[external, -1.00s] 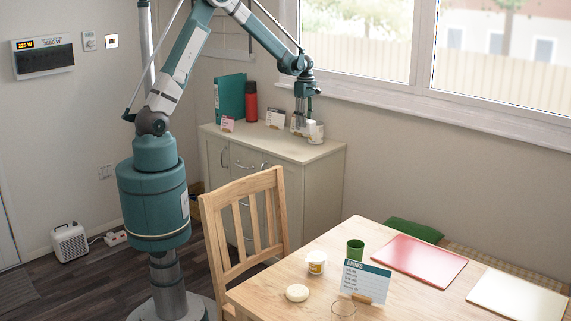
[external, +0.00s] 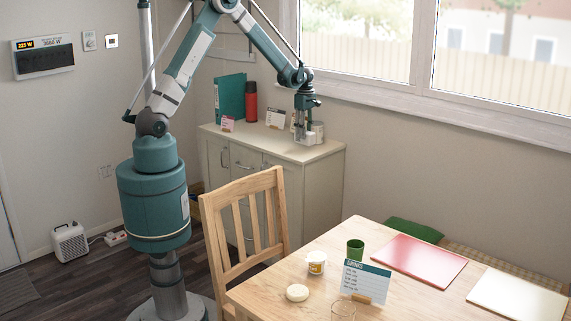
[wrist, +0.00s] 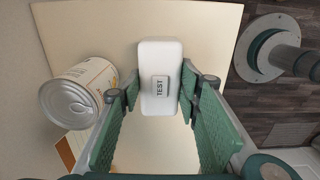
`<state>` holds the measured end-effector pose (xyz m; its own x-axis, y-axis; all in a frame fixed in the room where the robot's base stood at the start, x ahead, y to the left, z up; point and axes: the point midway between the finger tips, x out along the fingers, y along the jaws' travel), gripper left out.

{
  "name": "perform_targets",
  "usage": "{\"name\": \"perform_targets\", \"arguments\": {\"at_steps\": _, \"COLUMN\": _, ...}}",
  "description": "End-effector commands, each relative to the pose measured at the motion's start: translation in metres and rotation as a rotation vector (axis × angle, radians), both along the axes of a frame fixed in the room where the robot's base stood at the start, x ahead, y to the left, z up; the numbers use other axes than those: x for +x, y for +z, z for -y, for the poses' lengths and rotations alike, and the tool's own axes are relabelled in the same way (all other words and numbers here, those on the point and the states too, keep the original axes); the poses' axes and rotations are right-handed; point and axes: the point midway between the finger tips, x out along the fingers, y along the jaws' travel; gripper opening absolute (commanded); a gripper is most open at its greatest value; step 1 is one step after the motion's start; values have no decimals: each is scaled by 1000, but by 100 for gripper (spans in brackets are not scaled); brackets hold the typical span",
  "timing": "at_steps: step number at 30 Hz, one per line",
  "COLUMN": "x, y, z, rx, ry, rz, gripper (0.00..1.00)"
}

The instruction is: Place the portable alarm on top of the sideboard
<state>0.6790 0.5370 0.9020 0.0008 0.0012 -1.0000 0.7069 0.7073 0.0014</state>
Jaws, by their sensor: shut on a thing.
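The portable alarm, a white rounded box with a TEST button (wrist: 160,60), lies between the two green finger pads of my gripper (wrist: 160,92) in the wrist view. My gripper (external: 304,136) is shut on it, over the front right part of the sideboard top in the external view. The alarm is small and pale there, at the fingertips. The cream sideboard (external: 321,190) stands against the back wall; its top (wrist: 90,25) fills the area behind the alarm in the wrist view. I cannot tell whether the alarm touches the top.
A tin can (wrist: 80,92) stands on the sideboard close beside my gripper. A teal binder (external: 230,97), a red flask (external: 251,101) and small cards (external: 275,118) stand further left. A wooden chair (external: 243,220) and the dining table (external: 265,290) are in front.

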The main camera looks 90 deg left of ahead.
Motion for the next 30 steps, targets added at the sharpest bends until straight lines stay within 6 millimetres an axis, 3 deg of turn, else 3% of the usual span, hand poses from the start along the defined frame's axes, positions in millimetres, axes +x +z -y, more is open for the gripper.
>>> {"name": "perform_targets", "arguments": {"at_steps": 9, "x": 0, "y": -31, "z": 0, "rx": 0, "ry": 0, "rz": 0, "gripper": 19}}
{"name": "perform_targets", "arguments": {"at_steps": 24, "x": 0, "y": -36, "z": 0, "rx": 0, "ry": 0, "rz": 0, "gripper": 19}}
{"name": "perform_targets", "arguments": {"at_steps": 25, "x": 0, "y": -36, "z": 0, "rx": 0, "ry": 0, "rz": 0, "gripper": 38}}
{"name": "perform_targets", "arguments": {"at_steps": 27, "x": 0, "y": -35, "z": 0, "rx": 0, "ry": 0, "rz": 0, "gripper": 47}}
{"name": "perform_targets", "arguments": {"at_steps": 30, "x": 0, "y": -35, "z": 0, "rx": 0, "ry": 0, "rz": 0, "gripper": 48}}
